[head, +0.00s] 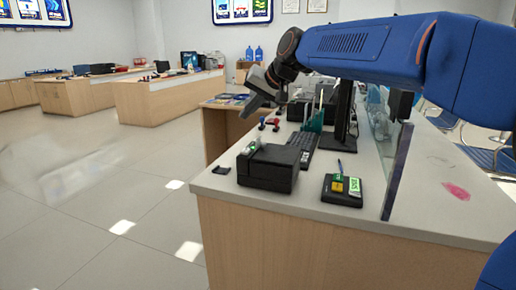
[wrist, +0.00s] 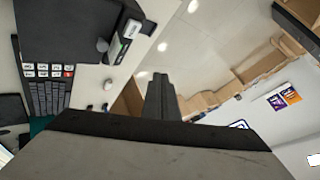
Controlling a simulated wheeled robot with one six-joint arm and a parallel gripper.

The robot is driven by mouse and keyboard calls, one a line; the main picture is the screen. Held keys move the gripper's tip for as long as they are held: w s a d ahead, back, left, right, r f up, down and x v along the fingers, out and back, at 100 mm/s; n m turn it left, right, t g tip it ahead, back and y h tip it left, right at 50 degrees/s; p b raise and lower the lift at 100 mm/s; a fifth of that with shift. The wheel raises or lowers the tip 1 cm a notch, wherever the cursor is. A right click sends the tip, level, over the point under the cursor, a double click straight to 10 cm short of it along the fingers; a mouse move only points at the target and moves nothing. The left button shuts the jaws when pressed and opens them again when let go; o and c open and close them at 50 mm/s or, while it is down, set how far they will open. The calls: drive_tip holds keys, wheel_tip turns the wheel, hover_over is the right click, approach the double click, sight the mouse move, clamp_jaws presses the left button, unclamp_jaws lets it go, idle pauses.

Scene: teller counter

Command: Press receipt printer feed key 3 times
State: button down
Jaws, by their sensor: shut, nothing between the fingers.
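The receipt printer (head: 268,170) is a black box on the near end of the counter, with a small green light (head: 253,147) on its upper left part. In the wrist view, a dark box (wrist: 70,28) at upper left appears to be the printer, with a light-coloured panel and green light (wrist: 119,44) at its right side. I cannot make out the feed key for certain. My gripper (head: 252,104) is shut and empty, above and beyond the printer in the head view, apart from it. Its closed fingers (wrist: 161,90) show in the middle of the wrist view.
A keyboard (head: 303,147) and monitor (head: 344,112) stand behind the printer. A black pad (head: 342,198) with yellow and green pieces lies to its right, near a glass panel (head: 397,171). Small red and blue items (head: 269,124) lie beyond. Open floor is at left.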

sight(248, 151)
drive_tip(key=shift+f, duration=0.1)
idle(0.3)
drive_tip(key=shift+f, duration=4.3)
drive_tip(key=shift+f, duration=0.9)
drive_tip(key=shift+r, duration=0.9)
drive_tip(key=shift+r, duration=0.1)
drive_tip(key=shift+r, duration=2.4)
